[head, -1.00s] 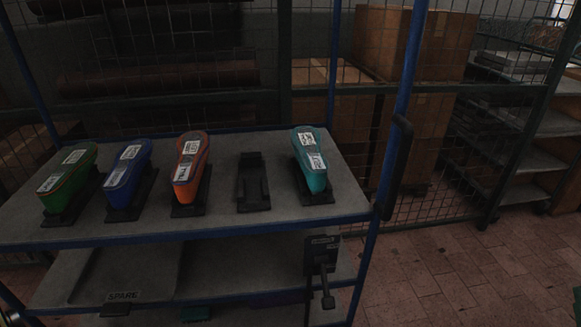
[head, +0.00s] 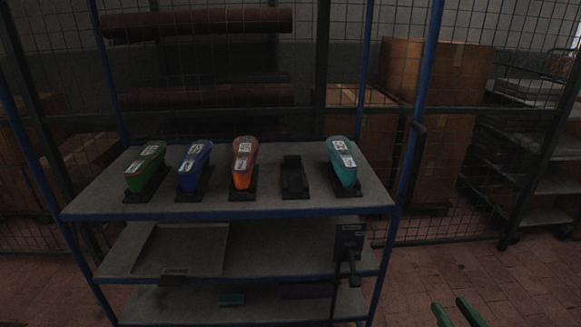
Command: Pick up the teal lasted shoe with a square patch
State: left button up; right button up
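The teal lasted shoe (head: 347,176) stands at the right end of the trolley's top shelf (head: 222,208), on a dark holder. It carries pale labels on its upper face; their print is too small to read, and I cannot tell a square patch from the labels. My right gripper (head: 456,313) shows as two green fingers at the bottom edge, right of the trolley. The fingers are apart with nothing seen between them. It is well below and right of the shoe, not touching it. My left gripper is not in view.
Left of the teal shoe are an empty dark holder (head: 294,182), an orange shoe (head: 243,179), a blue shoe (head: 190,179) and a green shoe (head: 139,179). A dark lever device (head: 349,243) hangs below.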

aim_at(339, 148)
jog(key=u, duration=0.35)
jog(key=i, duration=1.5)
jog(key=z, duration=0.55)
